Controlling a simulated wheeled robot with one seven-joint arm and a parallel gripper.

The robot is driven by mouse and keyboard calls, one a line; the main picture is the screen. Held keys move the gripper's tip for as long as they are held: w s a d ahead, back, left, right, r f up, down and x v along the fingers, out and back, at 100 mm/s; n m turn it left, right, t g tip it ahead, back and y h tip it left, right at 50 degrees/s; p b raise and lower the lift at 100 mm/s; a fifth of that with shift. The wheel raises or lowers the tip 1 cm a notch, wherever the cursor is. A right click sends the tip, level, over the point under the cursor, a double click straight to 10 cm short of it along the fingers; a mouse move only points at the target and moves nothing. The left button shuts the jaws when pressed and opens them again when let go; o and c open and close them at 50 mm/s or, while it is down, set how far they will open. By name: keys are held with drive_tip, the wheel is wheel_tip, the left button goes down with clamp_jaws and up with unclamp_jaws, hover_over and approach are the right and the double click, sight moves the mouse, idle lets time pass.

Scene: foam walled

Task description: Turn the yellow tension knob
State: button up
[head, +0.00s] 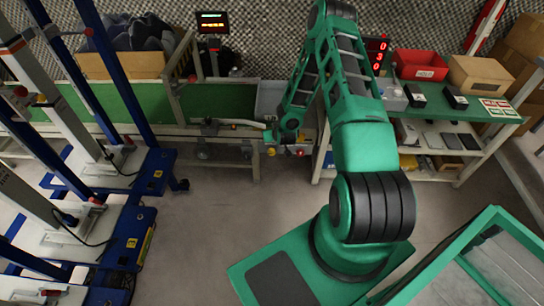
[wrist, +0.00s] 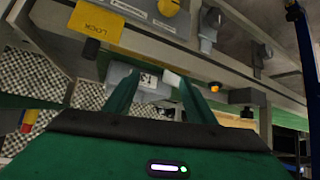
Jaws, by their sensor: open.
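In the wrist view a round yellow knob (wrist: 169,7) sits at the top edge, partly cut off, on the grey frame rail. It lies beyond my gripper's fingertips and apart from them. My gripper (wrist: 158,84) has its two dark green fingers spread, with a small grey box bearing a white label behind the gap. In the head view my gripper (head: 285,133) hangs at the right end of the conveyor frame. A small yellow spot (head: 271,151) shows just below it; I cannot tell whether it is the same knob.
A yellow lock tag (wrist: 97,20) and an amber lamp (wrist: 214,87) are close around my gripper. The green conveyor (head: 215,102) runs left, and a shelf with a red bin (head: 420,65) stands right. The floor in front is clear; blue wheeled racks stand at left.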

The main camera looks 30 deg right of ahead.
wheel_tip(320, 180, down, 8)
drive_tip(key=s+a+m+t+h, duration=0.1)
drive_tip(key=s+a, duration=0.1)
drive_tip(key=m+t+h, duration=0.1)
drive_tip(key=m+h, duration=0.2)
approach(272, 154)
drive_tip(key=x, duration=0.8)
drive_tip(key=shift+w+d+r, duration=0.1)
drive_tip(key=shift+w+d, duration=0.05)
drive_tip(key=shift+w, duration=0.15)
drive_tip(key=c, duration=1)
drive_tip(key=shift+d, duration=0.15)
drive_tip(key=shift+c, duration=0.2)
